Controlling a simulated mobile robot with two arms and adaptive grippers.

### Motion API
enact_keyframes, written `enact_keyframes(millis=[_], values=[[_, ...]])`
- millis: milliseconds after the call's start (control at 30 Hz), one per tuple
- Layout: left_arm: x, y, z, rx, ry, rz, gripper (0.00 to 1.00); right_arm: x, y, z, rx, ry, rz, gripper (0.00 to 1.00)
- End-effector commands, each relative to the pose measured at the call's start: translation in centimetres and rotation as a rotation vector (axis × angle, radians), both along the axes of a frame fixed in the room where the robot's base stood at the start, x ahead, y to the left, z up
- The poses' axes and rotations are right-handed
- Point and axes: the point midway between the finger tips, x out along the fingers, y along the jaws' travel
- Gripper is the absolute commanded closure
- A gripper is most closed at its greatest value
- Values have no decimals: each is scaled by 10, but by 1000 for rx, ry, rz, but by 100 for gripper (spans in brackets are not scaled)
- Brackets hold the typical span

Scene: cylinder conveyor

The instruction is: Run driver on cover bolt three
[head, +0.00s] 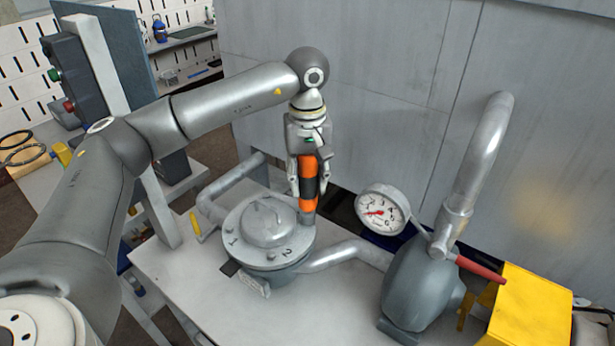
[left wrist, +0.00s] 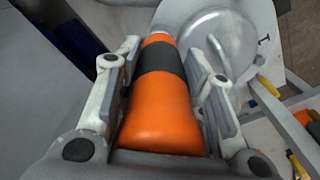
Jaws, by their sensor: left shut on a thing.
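My left gripper (head: 307,184) is shut on an orange and black driver (head: 308,172) and holds it upright. In the left wrist view the driver (left wrist: 158,105) lies between the two fingers, its tip end towards the cover. The round grey cover (head: 268,228) sits on the pump housing, with the numbers 1 and 2 readable on its rim. The driver's lower end is at the cover's back right edge; I cannot tell whether it touches a bolt. Any bolt there is hidden, and no number 3 is readable. My right gripper is not in view.
A pressure gauge (head: 382,210) stands right of the driver. A grey pipe (head: 478,155) with a red lever (head: 480,269) rises further right, beside a yellow box (head: 530,308). A post with a green and red button box (head: 75,80) stands left. The white bench (head: 190,295) is bare at front left.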

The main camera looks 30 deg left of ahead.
Motion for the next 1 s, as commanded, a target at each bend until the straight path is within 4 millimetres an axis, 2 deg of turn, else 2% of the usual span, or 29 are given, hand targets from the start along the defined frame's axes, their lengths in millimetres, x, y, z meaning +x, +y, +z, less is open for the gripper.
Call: enact_keyframes(millis=[1000], values=[[-1, -1, -5, -1, 3, -1, 100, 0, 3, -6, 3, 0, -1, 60]])
